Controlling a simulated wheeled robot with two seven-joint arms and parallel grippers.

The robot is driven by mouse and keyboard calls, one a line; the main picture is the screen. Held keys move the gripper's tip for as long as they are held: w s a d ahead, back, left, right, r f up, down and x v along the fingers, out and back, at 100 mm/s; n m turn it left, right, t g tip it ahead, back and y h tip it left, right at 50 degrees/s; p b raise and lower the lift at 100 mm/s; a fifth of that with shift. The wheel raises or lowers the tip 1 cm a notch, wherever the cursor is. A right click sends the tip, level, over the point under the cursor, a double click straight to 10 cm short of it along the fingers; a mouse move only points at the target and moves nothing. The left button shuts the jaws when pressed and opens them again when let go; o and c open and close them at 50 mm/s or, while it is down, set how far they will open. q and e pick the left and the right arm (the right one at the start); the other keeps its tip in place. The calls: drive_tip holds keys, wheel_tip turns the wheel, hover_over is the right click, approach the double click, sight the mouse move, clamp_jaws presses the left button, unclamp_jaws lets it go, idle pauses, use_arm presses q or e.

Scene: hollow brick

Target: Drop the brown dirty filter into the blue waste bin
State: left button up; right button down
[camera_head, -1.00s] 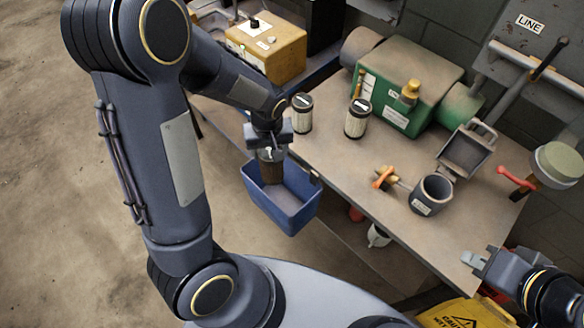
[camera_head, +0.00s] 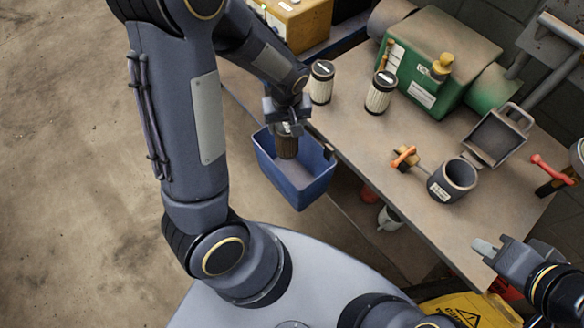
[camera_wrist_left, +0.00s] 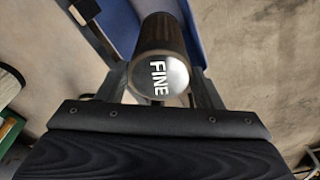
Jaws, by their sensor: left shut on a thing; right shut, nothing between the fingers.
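The brown dirty filter (camera_head: 287,147) hangs upright in my left gripper (camera_head: 286,128), which is shut on its top. It is over the opening of the blue waste bin (camera_head: 302,192), near the bin's back left part. In the left wrist view the filter (camera_wrist_left: 161,45) shows a pale cap marked "FINE" between the fingers, with the blue bin (camera_wrist_left: 118,22) behind it. How far its lower end reaches into the bin is hard to tell.
Two pale filters with black caps, one (camera_head: 321,82) near the bin and one (camera_head: 381,92) further right, stand on the workbench (camera_head: 350,130). A green housing (camera_head: 425,80), a dark cup (camera_head: 452,180) and an orange-handled tool (camera_head: 405,157) are also there. A yellow sign (camera_head: 462,312) is below.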

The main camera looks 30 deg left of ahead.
use_arm(q)
drive_tip(key=o, duration=1.6)
drive_tip(key=shift+o, duration=0.2)
drive_tip(key=r, duration=0.8)
drive_tip(key=shift+s+d, duration=0.3)
drive_tip(key=shift+s, duration=0.05)
drive_tip(key=s+d+r+m+t+h, duration=0.1)
drive_tip(key=s+r+m+t+h, duration=0.1)
drive_tip(key=s, duration=0.6)
drive_tip(key=s+d+r+m+t+h, duration=0.2)
drive_tip(key=s+r+m, duration=0.2)
drive_tip(key=s+r, duration=0.3)
drive_tip(key=shift+s+d+r+h, duration=0.2)
drive_tip(key=shift+s+h, duration=0.1)
drive_tip(key=shift+s, duration=0.2)
